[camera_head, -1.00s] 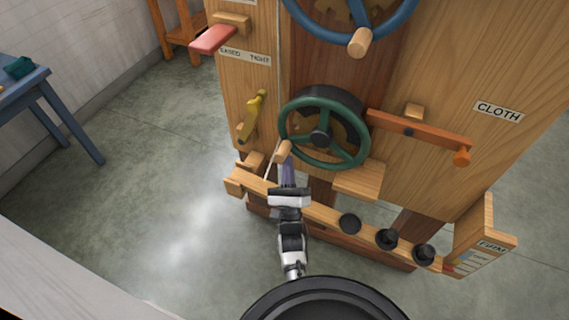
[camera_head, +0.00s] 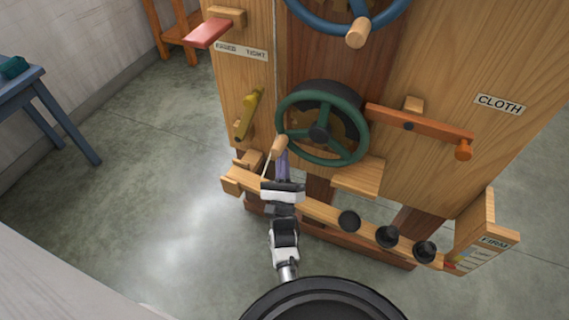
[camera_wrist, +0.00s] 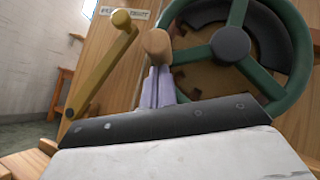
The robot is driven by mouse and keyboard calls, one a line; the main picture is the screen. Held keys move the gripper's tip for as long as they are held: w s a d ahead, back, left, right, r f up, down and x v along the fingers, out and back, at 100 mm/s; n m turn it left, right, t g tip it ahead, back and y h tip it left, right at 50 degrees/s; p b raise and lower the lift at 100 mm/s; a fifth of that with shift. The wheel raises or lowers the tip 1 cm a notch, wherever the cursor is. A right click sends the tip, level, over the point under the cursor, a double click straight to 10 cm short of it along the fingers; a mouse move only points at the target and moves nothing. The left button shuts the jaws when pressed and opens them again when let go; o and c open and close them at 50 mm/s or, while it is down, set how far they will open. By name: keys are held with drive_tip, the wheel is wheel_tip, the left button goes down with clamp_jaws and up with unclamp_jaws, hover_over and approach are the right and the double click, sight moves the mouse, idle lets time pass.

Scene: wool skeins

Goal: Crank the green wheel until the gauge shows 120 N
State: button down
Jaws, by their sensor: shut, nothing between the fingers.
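The green wheel (camera_head: 338,160) is mounted upright on the wooden machine, with a dark hub, and a wooden crank knob (camera_head: 279,146) stands out from its lower left rim. The wheel (camera_wrist: 283,87) and knob (camera_wrist: 156,43) also show in the wrist view. My gripper (camera_head: 281,157) is shut and holds nothing. Its pale purple fingers (camera_wrist: 158,86) are just below the knob, very close to it; I cannot tell whether they touch. The small panel marked FIRM (camera_head: 494,243), at the lower right, has coloured bands; no reading is legible.
A yellow lever (camera_head: 248,115) stands left of the wheel, and an orange bar (camera_head: 421,127) lies to its right. A blue wheel with its own wooden knob (camera_head: 358,33) is above. A low rail carries several black knobs (camera_head: 387,236). A blue table (camera_head: 47,104) stands far left; open floor lies between.

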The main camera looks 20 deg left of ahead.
drive_tip(key=m+h+b, duration=0.1)
drive_tip(key=a+m+t+h+b, duration=0.1)
drive_tip(key=m+h+b, duration=0.1)
drive_tip(key=r+m+t+h+b, duration=0.1)
drive_tip(key=m, duration=0.1)
drive_tip(key=shift+a+r+h+b, duration=0.1)
drive_tip(key=shift+a+h+b, duration=0.2)
drive_tip(key=shift+h+b, duration=0.1)
wheel_tip(320, 180, up, 10)
drive_tip(key=a+m+g+h+b, duration=0.1)
drive_tip(key=m+g+h+b, duration=0.4)
drive_tip(key=m+h+b, duration=0.5)
drive_tip(key=shift+a+m+h+b, duration=0.4)
drive_tip(key=shift+m+h, duration=3.7)
drive_tip(key=shift+m, duration=1.7)
drive_tip(key=shift+d+r, duration=0.1)
